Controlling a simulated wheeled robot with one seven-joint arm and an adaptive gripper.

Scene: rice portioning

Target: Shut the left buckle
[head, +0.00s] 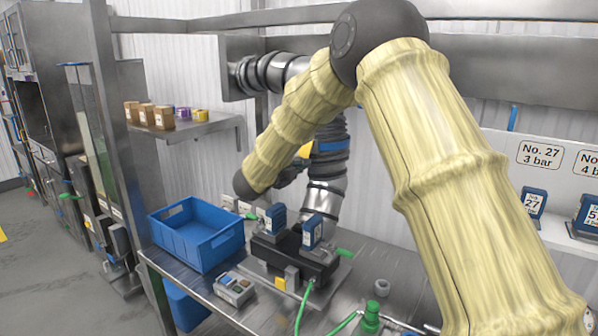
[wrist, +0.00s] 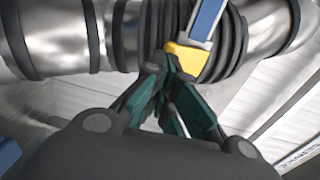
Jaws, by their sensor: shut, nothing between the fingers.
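One buckle is in view, a yellow piece (wrist: 188,57) with a blue strap or lever (wrist: 208,18) running up from it, on a ribbed dark-and-metal hose joint. In the head view, the yellow piece (head: 306,150) shows at the left side of the upright pipe, beside a blue band (head: 333,145). I cannot tell whether the buckle lies flat or which side it is named for. My gripper (wrist: 170,72) has dark green fingers, closed and empty, with the tips just below the yellow piece. Contact is unclear. In the head view my gripper (head: 290,175) is partly hidden behind my arm.
The ribbed pipe (head: 323,195) drops to a black machine (head: 290,256) on the metal table. A blue crate (head: 197,240) stands left of it, with a grey control box (head: 234,288) in front. A shelf with small boxes (head: 164,117) hangs at the left.

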